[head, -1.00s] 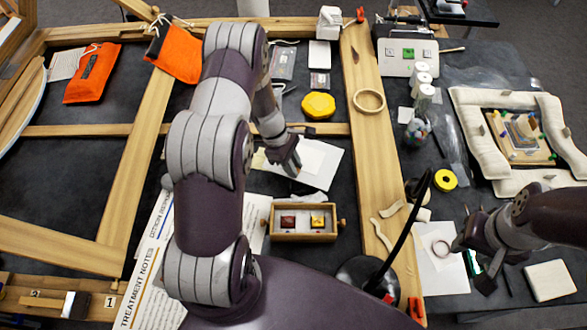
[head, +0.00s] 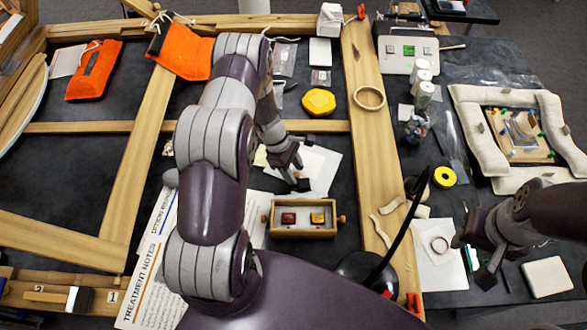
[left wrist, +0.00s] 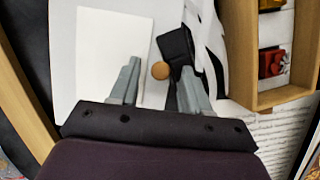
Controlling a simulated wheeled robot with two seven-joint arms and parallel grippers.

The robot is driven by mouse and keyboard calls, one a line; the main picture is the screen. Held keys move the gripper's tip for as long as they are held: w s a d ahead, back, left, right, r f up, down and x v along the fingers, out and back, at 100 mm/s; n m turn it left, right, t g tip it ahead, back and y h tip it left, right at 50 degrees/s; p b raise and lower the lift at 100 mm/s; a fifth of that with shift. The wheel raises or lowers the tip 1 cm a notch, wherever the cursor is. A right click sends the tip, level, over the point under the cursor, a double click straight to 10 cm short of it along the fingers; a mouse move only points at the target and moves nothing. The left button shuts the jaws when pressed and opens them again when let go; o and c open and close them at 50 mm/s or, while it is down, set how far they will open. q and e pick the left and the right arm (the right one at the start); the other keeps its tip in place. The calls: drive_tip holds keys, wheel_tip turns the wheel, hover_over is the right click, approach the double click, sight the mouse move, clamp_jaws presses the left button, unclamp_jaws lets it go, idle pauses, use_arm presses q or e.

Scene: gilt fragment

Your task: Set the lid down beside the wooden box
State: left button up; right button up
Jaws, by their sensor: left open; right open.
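The wooden box (head: 276,233) stands open below my left gripper in the head view, with a small red thing and a yellow thing inside. In the left wrist view the box (left wrist: 243,45) is at the upper right. My left gripper (head: 291,166) is open above white sheets. In the left wrist view its fingers (left wrist: 160,68) stand apart. A dark piece with a round wooden knob (left wrist: 160,71) shows by the right finger, apart from the box; it may be the lid, but I cannot tell for certain. My right gripper (head: 470,256) is open at the right, away from the box.
White sheets (head: 322,162) lie behind the box, and printed treatment notes (head: 146,262) lie to its left. A wooden beam (head: 366,130) and a black lamp arm (head: 408,222) are to its right. A yellow lump (head: 318,102) sits farther back.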

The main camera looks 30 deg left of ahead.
use_arm(q)
drive_tip(key=b+v, duration=0.3)
drive_tip(key=v, duration=0.9)
drive_tip(key=s+d+r+m+y, duration=0.2)
drive_tip(key=s+d+r+m, duration=0.3)
drive_tip(key=m, duration=0.4)
drive_tip(key=s+d+r+m+t+y, duration=0.1)
drive_tip(key=s+d+r+m+y, duration=0.1)
drive_tip(key=s+d+r+m, duration=0.3)
drive_tip(key=s+r+m, duration=0.1)
drive_tip(key=s+m, duration=0.2)
drive_tip(key=m, duration=0.2)
drive_tip(key=shift+s+d+y, duration=0.25)
drive_tip(key=shift+y, duration=0.05)
drive_tip(key=shift+w, duration=0.15)
drive_tip(key=shift+r, duration=0.1)
